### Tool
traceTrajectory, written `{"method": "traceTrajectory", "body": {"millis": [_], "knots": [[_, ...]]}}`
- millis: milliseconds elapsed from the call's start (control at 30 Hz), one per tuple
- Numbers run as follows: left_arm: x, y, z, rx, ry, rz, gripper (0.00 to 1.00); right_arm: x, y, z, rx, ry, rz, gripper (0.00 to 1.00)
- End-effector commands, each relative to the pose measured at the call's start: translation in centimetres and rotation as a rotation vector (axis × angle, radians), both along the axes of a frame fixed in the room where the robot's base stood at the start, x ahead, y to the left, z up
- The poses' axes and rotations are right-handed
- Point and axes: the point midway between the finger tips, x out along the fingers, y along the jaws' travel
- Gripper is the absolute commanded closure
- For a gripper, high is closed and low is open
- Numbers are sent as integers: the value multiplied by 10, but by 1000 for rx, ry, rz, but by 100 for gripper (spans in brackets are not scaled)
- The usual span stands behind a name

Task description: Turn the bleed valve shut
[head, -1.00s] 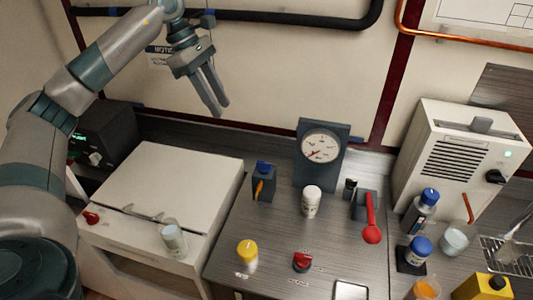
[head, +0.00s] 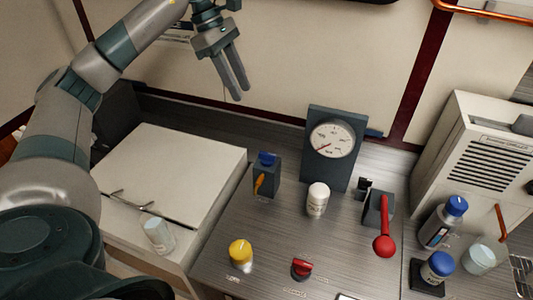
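Small fittings stand on the grey bench, and I cannot read their labels to tell which is the bleed valve. A dark block with a blue top and an orange lever (head: 260,183) stands left of the round gauge (head: 331,140). A red knob (head: 302,268) and a yellow-capped knob (head: 240,253) sit near the front. A red ball-ended lever (head: 384,238) leans forward from a dark bracket at the right. My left gripper (head: 241,95) hangs in front of the wall, above and behind the bench, touching nothing. Its fingers lie close together, and their gap is unclear. My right gripper is out of view.
A white-capped bottle (head: 317,199) stands before the gauge. A white cabinet (head: 165,165) with a clear cup (head: 159,236) on it is at left. Blue-capped bottles (head: 443,222) and a vented white unit (head: 478,160) crowd the right. Bare bench lies between the front knobs.

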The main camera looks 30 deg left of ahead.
Motion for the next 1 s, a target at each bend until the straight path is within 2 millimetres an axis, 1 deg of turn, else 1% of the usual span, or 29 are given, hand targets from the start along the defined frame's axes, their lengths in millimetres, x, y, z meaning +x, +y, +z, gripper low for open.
{"method": "traceTrajectory", "body": {"millis": [33,300,800,1000], "knots": [[0,0,-12,0,0,0,69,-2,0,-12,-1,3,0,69],[0,0,-38,0,0,0,69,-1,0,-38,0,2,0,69],[0,0,-39,0,0,0,69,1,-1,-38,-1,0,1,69],[1,-4,-47,1,3,0,69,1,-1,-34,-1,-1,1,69]]}}
